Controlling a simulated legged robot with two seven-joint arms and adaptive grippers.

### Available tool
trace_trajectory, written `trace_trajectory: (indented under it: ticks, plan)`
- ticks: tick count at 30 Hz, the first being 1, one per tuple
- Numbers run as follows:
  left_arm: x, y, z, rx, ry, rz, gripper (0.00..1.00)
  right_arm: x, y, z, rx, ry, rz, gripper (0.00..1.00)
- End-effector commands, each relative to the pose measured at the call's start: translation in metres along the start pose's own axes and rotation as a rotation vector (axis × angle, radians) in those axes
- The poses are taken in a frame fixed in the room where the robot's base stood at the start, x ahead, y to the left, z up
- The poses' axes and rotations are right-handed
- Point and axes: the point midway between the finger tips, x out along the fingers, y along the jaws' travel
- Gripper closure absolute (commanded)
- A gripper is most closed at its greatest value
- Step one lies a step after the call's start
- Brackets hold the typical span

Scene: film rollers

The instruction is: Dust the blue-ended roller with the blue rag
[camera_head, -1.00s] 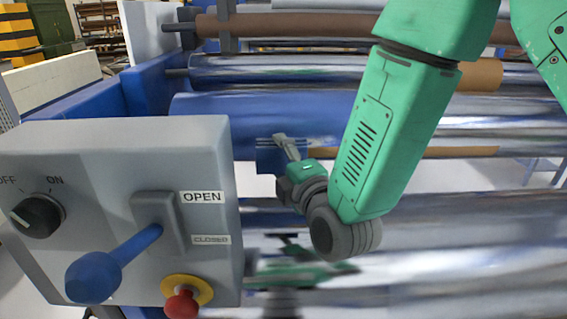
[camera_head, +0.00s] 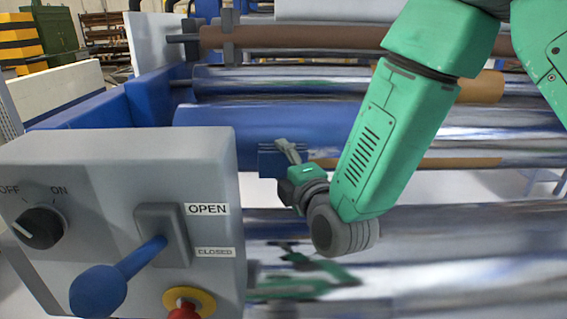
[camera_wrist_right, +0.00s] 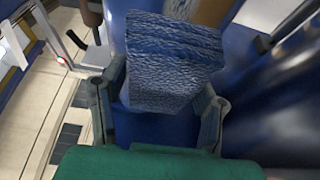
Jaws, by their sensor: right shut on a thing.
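The blue-ended roller (camera_head: 235,117) runs across the middle of the head view, blue at its left end and shiny farther right. My right gripper (camera_head: 288,152) is at the roller's front side, near the blue end. It is shut on the blue rag (camera_head: 270,163), which hangs against or just in front of the roller; I cannot tell if they touch. In the right wrist view the rag (camera_wrist_right: 170,62) is a textured blue block between the two grey fingers, with a blue curved surface behind it. My left gripper is not in view.
A grey control box (camera_head: 120,200) with a dial (camera_head: 38,226), a blue-knobbed lever (camera_head: 98,290) and a red button (camera_head: 184,308) stands at the front left. A brown roller (camera_head: 300,37) and several shiny rollers lie behind. A large shiny roller (camera_head: 440,260) lies in front.

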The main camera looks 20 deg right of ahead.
Motion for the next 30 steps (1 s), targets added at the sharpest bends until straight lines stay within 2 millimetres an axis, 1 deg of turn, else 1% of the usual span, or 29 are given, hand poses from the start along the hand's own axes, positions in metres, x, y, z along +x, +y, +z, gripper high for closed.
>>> trace_trajectory:
  ticks: [30]
  plan:
    - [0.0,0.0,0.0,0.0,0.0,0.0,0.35,0.018,0.0,0.008,0.001,0.0,0.0,0.69]
